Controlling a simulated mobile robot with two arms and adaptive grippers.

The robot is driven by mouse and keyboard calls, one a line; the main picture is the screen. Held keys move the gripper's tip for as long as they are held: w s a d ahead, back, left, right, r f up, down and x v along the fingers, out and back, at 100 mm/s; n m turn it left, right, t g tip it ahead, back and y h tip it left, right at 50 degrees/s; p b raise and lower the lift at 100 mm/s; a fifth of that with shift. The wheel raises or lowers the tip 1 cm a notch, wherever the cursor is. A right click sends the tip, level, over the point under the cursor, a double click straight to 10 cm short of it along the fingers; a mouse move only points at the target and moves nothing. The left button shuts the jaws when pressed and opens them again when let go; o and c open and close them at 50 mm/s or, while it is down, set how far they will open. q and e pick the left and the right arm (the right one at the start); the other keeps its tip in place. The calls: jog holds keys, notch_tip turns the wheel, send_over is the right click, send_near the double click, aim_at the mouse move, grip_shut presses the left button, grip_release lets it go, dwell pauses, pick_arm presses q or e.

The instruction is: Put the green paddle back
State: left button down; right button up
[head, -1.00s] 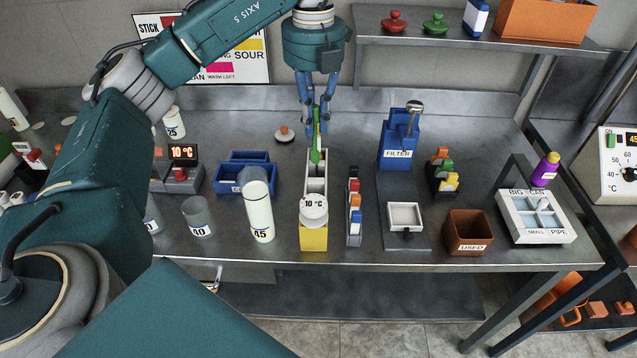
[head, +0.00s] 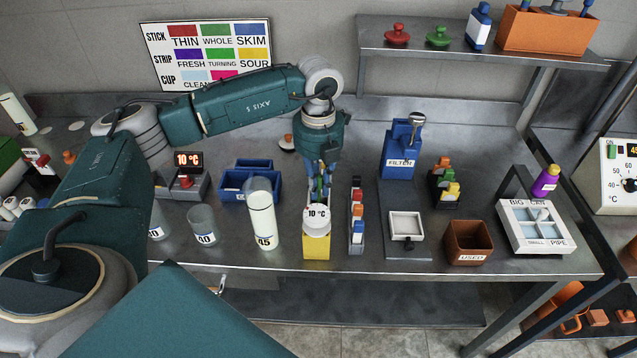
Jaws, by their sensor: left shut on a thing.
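The fingers and wrist cover most of the holder's slots, so I cannot tell whether the paddle's lower end is inside one. My right gripper is not in view.
A white 45 bottle (head: 262,222) stands close left of the holder. A rack of coloured pieces (head: 356,218) stands close right. A blue bin (head: 248,187) is behind left, and a blue FILTER stand (head: 400,152) is behind right.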

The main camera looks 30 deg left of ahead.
pick_arm(q)
jog(key=shift+f, duration=0.15)
jog(key=c, duration=1.9)
grip_release()
jog(key=shift+o, duration=0.8)
jog(key=shift+r, duration=0.35)
notch_tip(320, 180, up, 10)
jog(key=b, duration=0.3)
jog(key=shift+r, duration=0.85)
